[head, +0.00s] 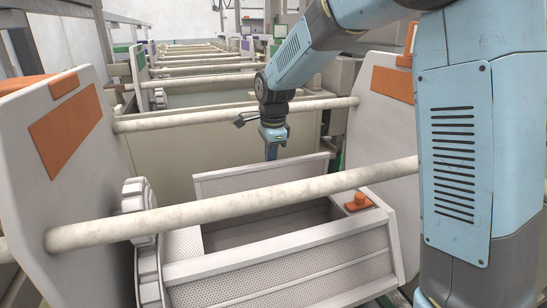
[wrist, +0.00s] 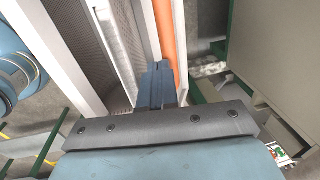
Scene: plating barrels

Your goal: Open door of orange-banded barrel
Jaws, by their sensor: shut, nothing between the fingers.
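The orange-banded barrel (head: 280,262) fills the near part of the head view, a pale perforated drum between two white end plates with orange patches. Its top has a dark rectangular opening. The perforated door (head: 255,178) stands raised along the far edge of this opening. My gripper (head: 271,152) is at the door's top edge, its tips partly hidden behind the panel; contact cannot be told. In the wrist view my gripper's fingers (wrist: 158,75) are together and empty, beside a white perforated panel (wrist: 122,40) and an orange strip (wrist: 165,30).
A thick pale rod (head: 240,202) crosses in front of the opening between the end plates. An orange latch-like piece (head: 358,203) sits on the barrel's right rim. A white toothed gear (head: 140,200) is at its left end. More barrels and rods recede behind.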

